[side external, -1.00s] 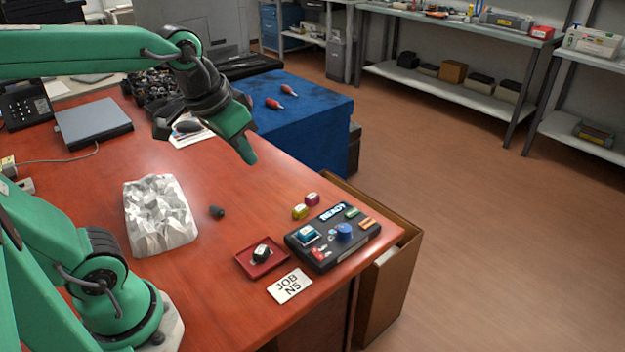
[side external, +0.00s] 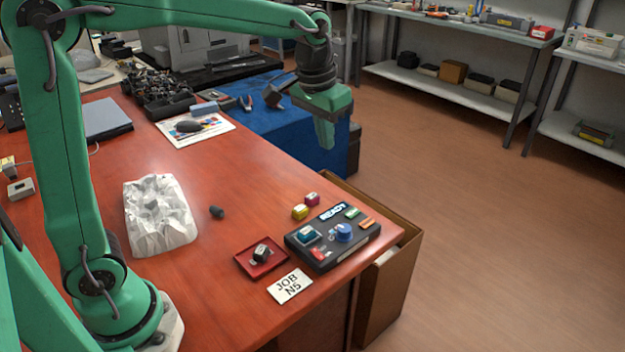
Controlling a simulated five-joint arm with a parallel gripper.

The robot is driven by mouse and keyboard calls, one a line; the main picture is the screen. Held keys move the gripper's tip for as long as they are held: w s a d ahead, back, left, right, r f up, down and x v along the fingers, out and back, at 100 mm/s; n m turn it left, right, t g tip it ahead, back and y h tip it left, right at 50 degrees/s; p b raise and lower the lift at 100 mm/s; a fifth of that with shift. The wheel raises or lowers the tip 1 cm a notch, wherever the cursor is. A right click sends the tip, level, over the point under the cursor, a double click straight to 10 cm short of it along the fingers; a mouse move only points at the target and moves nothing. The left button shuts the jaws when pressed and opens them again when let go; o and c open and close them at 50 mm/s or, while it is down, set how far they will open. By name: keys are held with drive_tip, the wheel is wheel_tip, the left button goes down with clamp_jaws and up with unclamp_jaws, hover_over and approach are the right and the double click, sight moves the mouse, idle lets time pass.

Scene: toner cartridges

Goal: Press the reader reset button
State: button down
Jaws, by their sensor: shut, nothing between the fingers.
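The reader (side external: 335,262) is a dark box near the desk's right corner, with a READY label at its back. On its top are a round blue knob or button (side external: 344,232), a teal cartridge (side external: 308,235), a small red piece (side external: 319,253), and small green (side external: 352,213) and orange (side external: 367,223) pieces. I cannot tell for certain which is the reset button. My gripper (side external: 325,147) is shut and empty. It points down, high up and apart from the reader, appearing above and behind it in the picture, in front of the blue cloth.
A red tray (side external: 240,254) with a black-and-white cartridge (side external: 262,254) sits left of the reader. A JOB N5 card (side external: 290,286) lies in front. Yellow (side external: 300,212) and magenta (side external: 312,199) cartridges stand behind. A crumpled white bag (side external: 160,215) is farther left.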

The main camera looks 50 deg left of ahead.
drive_tip(key=g, duration=0.2)
hover_over(367, 222)
drive_tip(key=s, duration=0.1)
wheel_tip(367, 222, down, 8)
drive_tip(key=r, duration=0.1)
drive_tip(key=shift+w+f, duration=0.45)
drive_tip(key=shift+f, duration=0.3)
drive_tip(key=shift+f, duration=0.15)
wheel_tip(367, 222, down, 14)
drive_tip(key=shift+r, duration=0.1)
